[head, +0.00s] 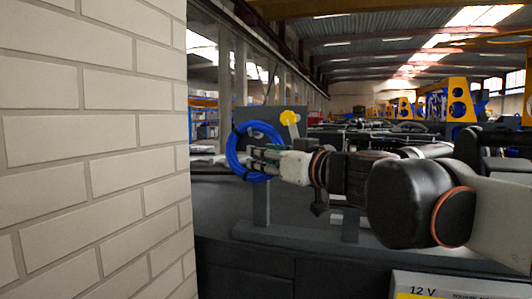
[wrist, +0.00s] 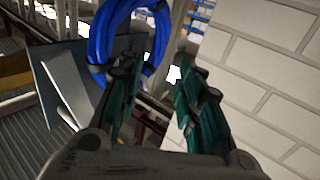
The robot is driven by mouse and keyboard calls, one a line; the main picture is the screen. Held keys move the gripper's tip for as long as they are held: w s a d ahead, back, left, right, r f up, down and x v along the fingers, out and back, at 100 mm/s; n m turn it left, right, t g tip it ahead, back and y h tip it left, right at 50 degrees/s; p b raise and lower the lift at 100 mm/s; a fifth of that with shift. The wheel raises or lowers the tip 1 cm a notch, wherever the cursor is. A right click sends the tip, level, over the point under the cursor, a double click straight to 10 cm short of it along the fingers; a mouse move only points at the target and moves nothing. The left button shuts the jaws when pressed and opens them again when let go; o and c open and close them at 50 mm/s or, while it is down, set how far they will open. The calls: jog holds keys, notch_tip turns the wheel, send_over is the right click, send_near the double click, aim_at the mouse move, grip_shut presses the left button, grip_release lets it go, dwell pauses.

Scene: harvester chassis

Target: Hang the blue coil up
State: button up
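The blue coil (head: 232,152) is an upright ring with dark ties, in front of a grey panel (head: 268,117) in the head view. A pale peg-like part with a yellow disc (head: 289,117) is just right of the coil's top. My gripper (head: 258,162) overlaps the coil's right and lower part. In the wrist view the coil (wrist: 101,32) is beyond the fingertips, mostly behind the left finger. My gripper (wrist: 156,66) shows a clear gap between its green-padded fingers. One strand shows in that gap, not pinched. What bears the coil is hidden.
A pale brick wall (head: 95,150) fills the left side, and is close to the right finger in the wrist view. A dark bench (head: 250,262) lies below the panel's stand. A box marked 12 V (head: 440,287) is at the lower right.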

aim_at(234, 151)
jog(key=p+x, duration=0.2)
jog(key=x, duration=1)
jog(key=shift+w+a+p, duration=0.1)
jog(key=shift+p, duration=0.2)
jog(key=shift+c, duration=0.5)
grip_shut()
